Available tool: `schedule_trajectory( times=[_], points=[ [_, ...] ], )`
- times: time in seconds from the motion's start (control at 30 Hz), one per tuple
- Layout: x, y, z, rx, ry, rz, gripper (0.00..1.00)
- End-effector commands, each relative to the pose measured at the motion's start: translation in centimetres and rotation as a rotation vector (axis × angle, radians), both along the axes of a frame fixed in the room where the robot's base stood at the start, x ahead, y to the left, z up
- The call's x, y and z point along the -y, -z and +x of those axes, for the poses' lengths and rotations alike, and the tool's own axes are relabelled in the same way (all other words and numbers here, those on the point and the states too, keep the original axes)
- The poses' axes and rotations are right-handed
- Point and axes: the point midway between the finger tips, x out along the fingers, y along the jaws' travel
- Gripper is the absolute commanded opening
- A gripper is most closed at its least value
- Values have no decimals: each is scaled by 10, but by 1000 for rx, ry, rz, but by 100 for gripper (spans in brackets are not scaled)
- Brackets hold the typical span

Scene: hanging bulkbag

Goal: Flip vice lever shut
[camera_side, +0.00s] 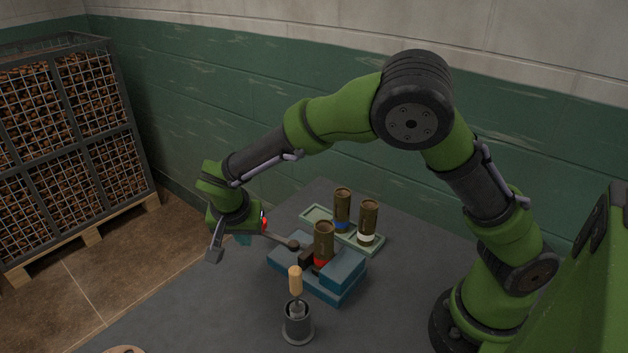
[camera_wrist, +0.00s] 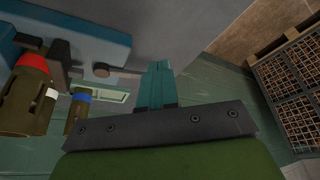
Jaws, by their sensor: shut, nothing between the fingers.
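A blue vice (camera_side: 343,279) stands on the grey table, with a brown red-banded cylinder (camera_side: 323,240) upright between its jaws. Its lever (camera_side: 278,240) is a thin rod reaching from a dark round knob out to the left, toward my gripper. In the wrist view the lever (camera_wrist: 125,72) runs from the knob to my fingers, where its far end is hidden. My gripper (camera_side: 245,238) is left of the vice, with its teal fingers (camera_wrist: 156,80) shut and empty at the lever's outer part. I cannot tell whether they touch it.
A pale green tray (camera_side: 317,214) behind the vice holds a blue-banded cylinder (camera_side: 342,208) and a white-banded cylinder (camera_side: 368,221). A wooden-handled tool (camera_side: 295,281) stands in a dark cup (camera_side: 298,325) in front. The table's left front is mostly clear.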

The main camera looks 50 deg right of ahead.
Motion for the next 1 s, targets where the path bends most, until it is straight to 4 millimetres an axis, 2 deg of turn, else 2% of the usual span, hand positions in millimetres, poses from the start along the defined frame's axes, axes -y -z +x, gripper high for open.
schedule_trajectory(
  times=[0.03, 0.2, 0.4, 0.6, 1.0],
  points=[
    [-4, -16, 0, 7, -2, 3, 0],
    [-17, -53, -7, 6, -1, 4, 0],
    [-27, -82, -12, 4, 0, 2, 0],
    [-30, -93, -14, 4, 1, 1, 0],
    [-30, -93, -14, -4, -30, -7, 0]
  ],
)
